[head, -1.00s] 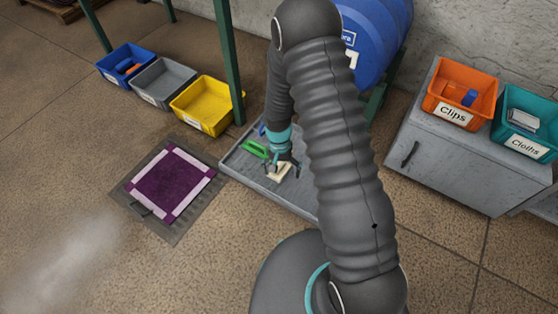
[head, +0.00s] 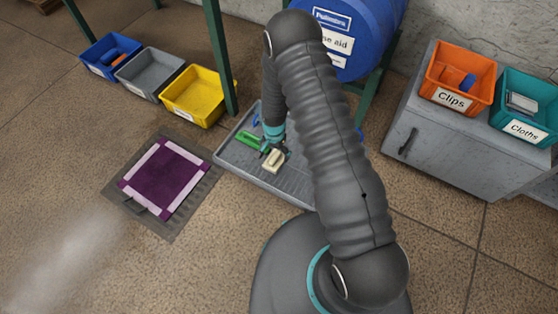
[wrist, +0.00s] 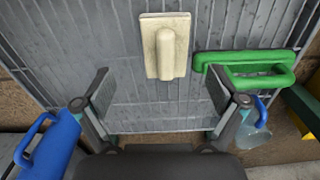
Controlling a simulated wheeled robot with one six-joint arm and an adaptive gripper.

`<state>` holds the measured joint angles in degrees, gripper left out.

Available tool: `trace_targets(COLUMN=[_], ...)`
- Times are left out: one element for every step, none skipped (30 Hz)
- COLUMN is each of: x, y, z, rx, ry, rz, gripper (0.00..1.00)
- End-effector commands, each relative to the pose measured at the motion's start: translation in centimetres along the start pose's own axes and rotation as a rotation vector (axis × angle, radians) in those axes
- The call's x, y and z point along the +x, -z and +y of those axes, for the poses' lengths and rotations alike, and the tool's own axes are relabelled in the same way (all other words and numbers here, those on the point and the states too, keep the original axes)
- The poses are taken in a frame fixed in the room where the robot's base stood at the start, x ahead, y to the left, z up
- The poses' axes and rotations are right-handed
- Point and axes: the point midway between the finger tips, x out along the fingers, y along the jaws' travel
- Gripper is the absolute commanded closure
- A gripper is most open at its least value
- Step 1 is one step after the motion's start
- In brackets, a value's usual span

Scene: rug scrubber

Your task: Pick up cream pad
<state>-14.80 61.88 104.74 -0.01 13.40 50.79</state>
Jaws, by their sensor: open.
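The cream pad (head: 272,163) lies on the grey ribbed tray (head: 290,188) with its raised handle upward. In the wrist view the cream pad (wrist: 165,47) is just beyond the fingertips, roughly centred between them. My gripper (head: 271,147) is over the tray close to the pad. In the wrist view my gripper (wrist: 158,84) is open, with its two fingers spread and nothing between them. I cannot tell the height gap to the pad.
A green handled tool (wrist: 245,62) lies right beside the pad, near the right finger. Blue-handled items (wrist: 50,145) flank the gripper. Yellow (head: 193,95), grey and blue bins stand at left. A purple mat (head: 165,178) lies on the floor. A cabinet (head: 450,150) stands right.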

Motion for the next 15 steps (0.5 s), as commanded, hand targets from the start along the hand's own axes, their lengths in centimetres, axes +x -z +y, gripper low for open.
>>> trace_targets(x=[0.5,0.7,0.8,0.9,1.1,1.3,1.5,1.8,2.3,2.7,3.1,3.6,4.0,4.4,4.9], y=[0.0,0.0,0.0,0.0,0.0,0.0,0.1,0.1,0.2,0.2,0.3,0.4,0.4,0.5,0.5], z=[0.0,0.0,0.0,0.0,0.0,-0.1,-0.1,-0.2,-0.3,-0.3,-0.4,-0.6,-0.6,-0.7,-0.7], rx=[0.0,0.0,0.0,0.0,-0.001,-0.001,-0.001,-0.001,-0.001,-0.001,-0.001,-0.001,-0.001,-0.001,-0.001], ry=[0.0,0.0,0.0,0.0,0.0,0.0,0.0,0.0,0.0,-0.001,-0.001,-0.001,-0.001,-0.001,-0.001], rz=[0.0,0.0,0.0,0.0,0.0,0.0,0.0,0.0,0.0,-0.001,0.0,-0.001,-0.001,-0.001,-0.001], gripper=[0.04,0.04,0.04,0.04,0.04,0.04,0.04,0.04,0.04,0.04,0.04,0.04,0.04,0.04,0.04])
